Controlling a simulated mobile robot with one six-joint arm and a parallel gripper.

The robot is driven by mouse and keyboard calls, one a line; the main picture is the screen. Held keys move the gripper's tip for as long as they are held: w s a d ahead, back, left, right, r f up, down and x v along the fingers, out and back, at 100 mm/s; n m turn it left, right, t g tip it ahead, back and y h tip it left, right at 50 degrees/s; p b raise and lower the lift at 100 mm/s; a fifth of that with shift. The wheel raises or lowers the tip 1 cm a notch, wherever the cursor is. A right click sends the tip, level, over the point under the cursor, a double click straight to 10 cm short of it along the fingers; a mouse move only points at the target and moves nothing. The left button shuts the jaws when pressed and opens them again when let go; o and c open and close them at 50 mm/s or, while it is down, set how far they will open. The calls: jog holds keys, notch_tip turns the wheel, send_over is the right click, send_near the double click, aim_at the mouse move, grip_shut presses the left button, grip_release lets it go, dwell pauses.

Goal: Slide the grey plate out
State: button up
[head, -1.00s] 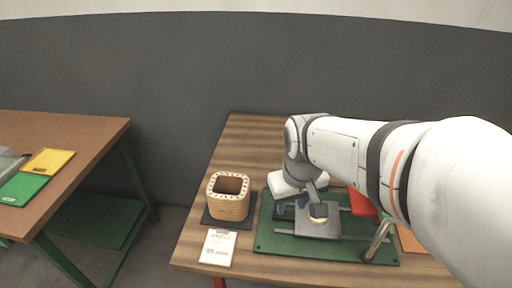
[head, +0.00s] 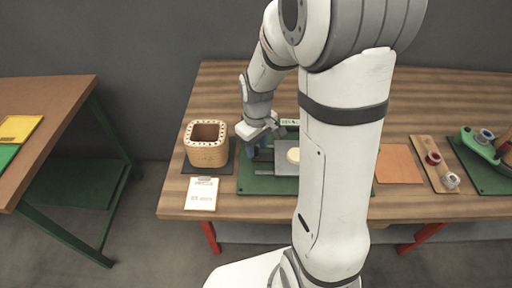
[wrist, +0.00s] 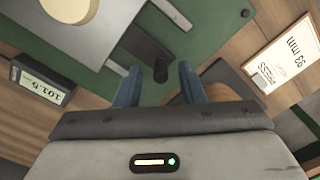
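The grey plate (head: 284,168) lies on the green board (head: 256,186), with a round cream disc (head: 293,155) on top. My arm hides its right part in the head view. In the wrist view the plate (wrist: 92,42) is at upper left with the disc (wrist: 70,8) on it. My gripper (wrist: 158,72) is open, its two blue fingers apart. A black handle-like piece (wrist: 147,46) shows beyond and between the fingertips; I cannot tell whether it joins the plate or touches a finger. In the head view my gripper (head: 252,150) is at the plate's left.
A wooden box with an open top (head: 207,145) stands on a dark pad left of the board, behind a white card (head: 201,194). A small display reading 101.5 (wrist: 42,84) is beside the board. An orange pad (head: 398,164) and a wooden strip with rings (head: 434,163) are to the right.

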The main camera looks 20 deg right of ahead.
jog(key=shift+f, duration=0.75)
grip_shut()
